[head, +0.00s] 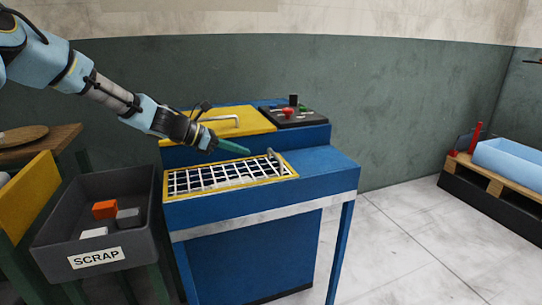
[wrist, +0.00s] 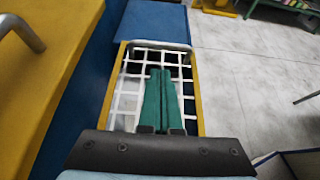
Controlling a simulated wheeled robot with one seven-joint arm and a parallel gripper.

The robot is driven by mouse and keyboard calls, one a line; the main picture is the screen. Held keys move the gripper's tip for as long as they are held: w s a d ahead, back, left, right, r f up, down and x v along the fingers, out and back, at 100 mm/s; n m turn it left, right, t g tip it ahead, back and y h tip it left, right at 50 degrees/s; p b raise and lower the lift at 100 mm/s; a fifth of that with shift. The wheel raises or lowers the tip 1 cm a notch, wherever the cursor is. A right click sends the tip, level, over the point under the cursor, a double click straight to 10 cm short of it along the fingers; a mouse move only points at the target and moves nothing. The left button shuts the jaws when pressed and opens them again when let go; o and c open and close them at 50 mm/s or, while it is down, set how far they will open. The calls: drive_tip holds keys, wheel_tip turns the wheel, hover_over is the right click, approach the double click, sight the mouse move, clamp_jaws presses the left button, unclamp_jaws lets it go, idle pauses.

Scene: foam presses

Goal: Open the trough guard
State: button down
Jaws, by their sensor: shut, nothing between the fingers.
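The trough guard (head: 215,178) is a white grid in a yellow frame, lying flat on top of the blue press (head: 250,215). A grey bar handle (head: 275,162) stands at its right end. In the wrist view the guard (wrist: 128,92) lies below my fingers, and its handle (wrist: 160,45) crosses its far end. My gripper (head: 247,151) has green fingers, shut together and empty. It hovers above the guard, pointing towards the handle, apparently short of it. In the wrist view the fingers (wrist: 160,72) hide the middle of the grid.
A yellow lid (head: 225,122) with a bar handle sits behind the guard, beside a black control box (head: 292,116) with a red button. A dark SCRAP bin (head: 110,205) with several blocks stands at left. A pallet (head: 495,185) with a blue tub is at far right. Floor between is clear.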

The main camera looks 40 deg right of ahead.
sight(268, 168)
drive_tip(key=p+x, duration=0.1)
drive_tip(key=x, duration=0.8)
drive_tip(key=shift+d+f+p, duration=0.2)
drive_tip(key=shift+d+p, duration=0.1)
drive_tip(key=shift+r, duration=0.1)
